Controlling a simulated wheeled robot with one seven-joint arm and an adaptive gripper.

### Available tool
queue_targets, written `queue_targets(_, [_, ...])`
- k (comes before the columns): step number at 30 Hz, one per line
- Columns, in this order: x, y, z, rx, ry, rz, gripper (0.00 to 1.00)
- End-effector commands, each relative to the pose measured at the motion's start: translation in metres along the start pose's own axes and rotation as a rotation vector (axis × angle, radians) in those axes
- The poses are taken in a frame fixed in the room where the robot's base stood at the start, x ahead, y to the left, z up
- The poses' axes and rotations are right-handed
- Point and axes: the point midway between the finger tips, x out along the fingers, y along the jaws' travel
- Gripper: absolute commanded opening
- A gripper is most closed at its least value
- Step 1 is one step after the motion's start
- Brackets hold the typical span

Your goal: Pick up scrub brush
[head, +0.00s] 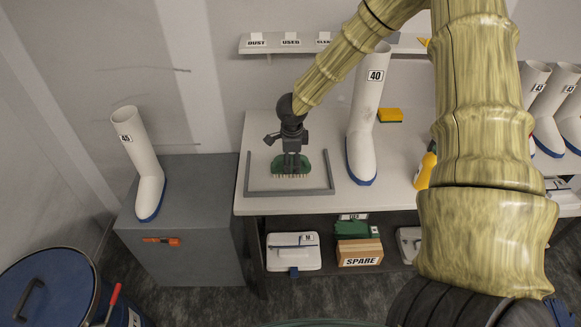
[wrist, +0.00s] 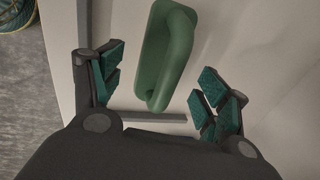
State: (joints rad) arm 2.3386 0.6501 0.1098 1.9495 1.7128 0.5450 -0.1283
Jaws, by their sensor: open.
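The scrub brush (head: 291,170) is green with pale bristles and lies on the white bench inside a grey low rail. In the wrist view its green looped handle (wrist: 179,62) shows between my fingers. My gripper (head: 291,158) is over the brush, pointing down, and partly hides it in the head view. In the wrist view my gripper (wrist: 160,80) is open, with teal finger pads on either side of the handle and gaps to it. The bristles are hidden in the wrist view.
The grey rail (head: 290,193) runs around the brush's sides and front. A white boot (head: 362,130) marked 40 stands to the right, with a yellow sponge (head: 390,115) behind it. A yellow bottle (head: 425,170) is farther right. Another boot (head: 142,165) stands on a grey cabinet at left.

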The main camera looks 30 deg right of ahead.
Motion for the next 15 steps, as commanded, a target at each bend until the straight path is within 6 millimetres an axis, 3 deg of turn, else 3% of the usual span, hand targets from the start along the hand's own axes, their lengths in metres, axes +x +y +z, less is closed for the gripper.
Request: queue_targets(15, [0.04, -0.001, 0.004, -0.003, 0.001, 0.001, 0.75])
